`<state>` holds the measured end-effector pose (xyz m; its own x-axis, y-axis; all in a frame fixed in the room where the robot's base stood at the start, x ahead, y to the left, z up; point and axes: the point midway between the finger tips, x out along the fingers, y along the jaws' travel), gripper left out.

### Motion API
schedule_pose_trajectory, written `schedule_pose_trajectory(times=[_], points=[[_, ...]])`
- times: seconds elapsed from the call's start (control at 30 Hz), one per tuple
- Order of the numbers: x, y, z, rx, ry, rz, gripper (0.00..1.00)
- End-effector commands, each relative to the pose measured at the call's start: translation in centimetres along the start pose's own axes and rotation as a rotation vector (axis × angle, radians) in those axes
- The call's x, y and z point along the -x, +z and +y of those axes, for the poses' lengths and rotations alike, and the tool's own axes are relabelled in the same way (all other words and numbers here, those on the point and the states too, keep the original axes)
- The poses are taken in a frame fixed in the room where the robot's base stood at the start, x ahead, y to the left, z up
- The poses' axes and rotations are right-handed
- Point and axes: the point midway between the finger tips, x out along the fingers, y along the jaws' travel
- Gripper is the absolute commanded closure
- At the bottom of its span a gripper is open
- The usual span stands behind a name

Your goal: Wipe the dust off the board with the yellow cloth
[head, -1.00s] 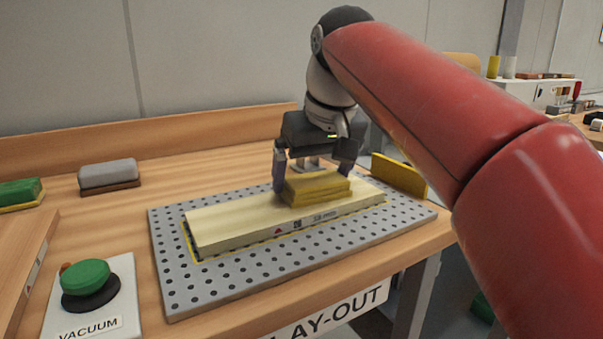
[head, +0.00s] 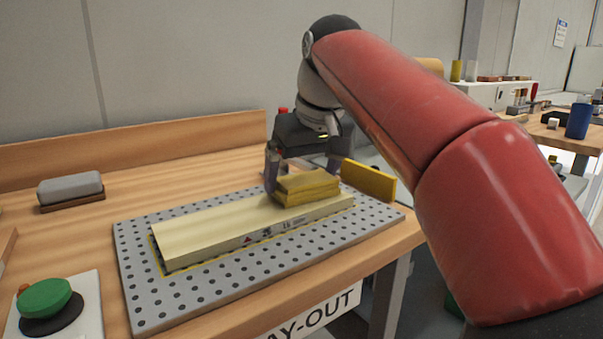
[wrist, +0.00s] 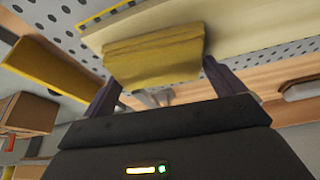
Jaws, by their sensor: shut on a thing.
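The board (head: 215,231) is a long pale yellow plank lying flat on a grey perforated plate (head: 140,294), inside a yellow outline. The yellow cloth (head: 308,187) is a folded pad on the top of the board, towards its right end. My gripper (head: 301,176) is over that end and shut on the cloth. In the wrist view the cloth (wrist: 152,57) sits between my two dark fingers and against the board (wrist: 240,25). I cannot make out dust on the board. The board's surface under the cloth is hidden.
A yellow upright block (head: 368,180) stands just right of the plate. A grey-topped block (head: 70,190) lies at the back left. A green push button (head: 44,298) is at the front left.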

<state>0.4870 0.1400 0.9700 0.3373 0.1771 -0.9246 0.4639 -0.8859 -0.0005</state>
Motion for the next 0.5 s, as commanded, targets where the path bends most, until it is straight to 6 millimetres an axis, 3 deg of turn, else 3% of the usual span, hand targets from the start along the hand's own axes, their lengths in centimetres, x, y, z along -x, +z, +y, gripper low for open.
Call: schedule_pose_trajectory(times=[0.5], points=[[4.7, -2.1, -0.1, 0.002, -0.001, 0.005, 0.31]])
